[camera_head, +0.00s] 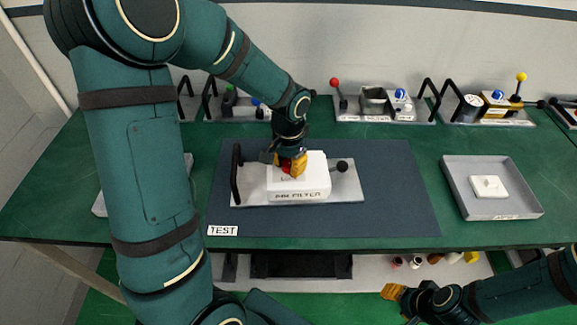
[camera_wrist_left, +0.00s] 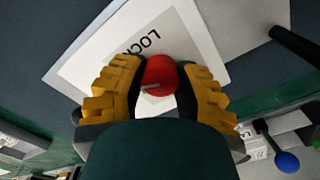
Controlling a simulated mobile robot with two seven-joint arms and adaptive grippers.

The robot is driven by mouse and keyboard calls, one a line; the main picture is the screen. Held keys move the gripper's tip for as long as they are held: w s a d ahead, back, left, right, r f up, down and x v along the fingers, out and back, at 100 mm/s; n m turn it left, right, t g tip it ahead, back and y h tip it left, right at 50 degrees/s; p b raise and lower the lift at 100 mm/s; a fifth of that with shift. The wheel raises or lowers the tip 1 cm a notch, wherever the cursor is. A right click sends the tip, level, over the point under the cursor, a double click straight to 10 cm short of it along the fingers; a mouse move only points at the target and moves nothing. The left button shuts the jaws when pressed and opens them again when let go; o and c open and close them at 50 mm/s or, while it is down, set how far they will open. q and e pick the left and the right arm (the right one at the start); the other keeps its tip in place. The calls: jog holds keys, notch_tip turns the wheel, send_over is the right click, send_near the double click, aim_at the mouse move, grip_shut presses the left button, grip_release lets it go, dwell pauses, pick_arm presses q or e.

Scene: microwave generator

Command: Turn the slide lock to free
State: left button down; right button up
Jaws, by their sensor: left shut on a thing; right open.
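A white box labelled AIR FILTER (camera_head: 312,188) sits on a light metal plate (camera_head: 346,190) on the dark mat. A red round knob (camera_wrist_left: 158,76) stands on the box's white top face (camera_wrist_left: 98,68), beside printed letters that read LOCK in part. My left gripper (camera_head: 291,165) is above the box with its yellow fingers shut on the red knob; in the left wrist view the fingers (camera_wrist_left: 157,90) are on both sides of it. The rest of the lettering is hidden. My right gripper (camera_head: 400,293) is open and empty, low in front of the table.
A black handle (camera_head: 236,174) and a black ball knob (camera_head: 342,166) flank the box. A grey tray (camera_head: 462,204) with a white part (camera_head: 488,187) is at the right. Several fixtures with levers line the back. A TEST label (camera_head: 223,230) lies at the mat's front left.

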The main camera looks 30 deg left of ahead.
aim_at(288, 163)
pick_arm(q)
jog(key=shift+n+b, duration=0.5)
jog(key=shift+n, duration=1.6)
jog(key=c, duration=0.6)
grip_release()
jog(key=shift+r, duration=0.15)
notch_tip(288, 163, up, 12)
